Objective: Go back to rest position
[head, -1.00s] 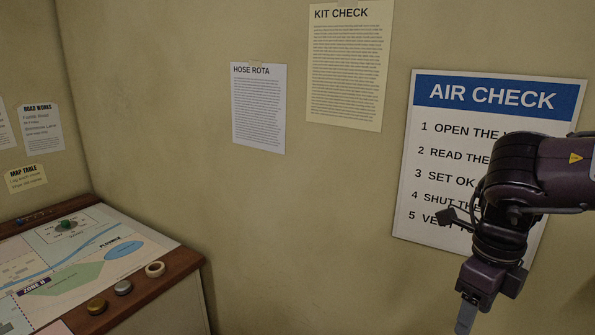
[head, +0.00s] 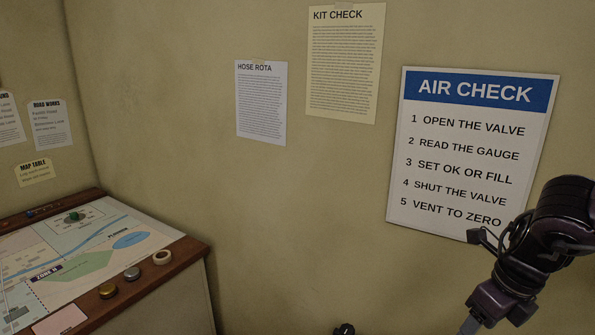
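My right arm comes in from the right edge of the head view, in front of the lower right corner of the air check sign. My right gripper (head: 472,324) points down at the bottom edge. Its fingertips are cut off or too small to tell whether they are apart, and nothing shows held in it. A small dark piece shows at the bottom edge near the middle; I cannot tell what it is. My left gripper is not in view.
A map table (head: 190,256) with a wooden rim stands at the lower left. A brass disc (head: 107,291), a grey disc (head: 132,273) and a white ring (head: 162,257) sit on its rim. The air check sign (head: 480,150) hangs on the wall. Bare wall lies between table and arm.

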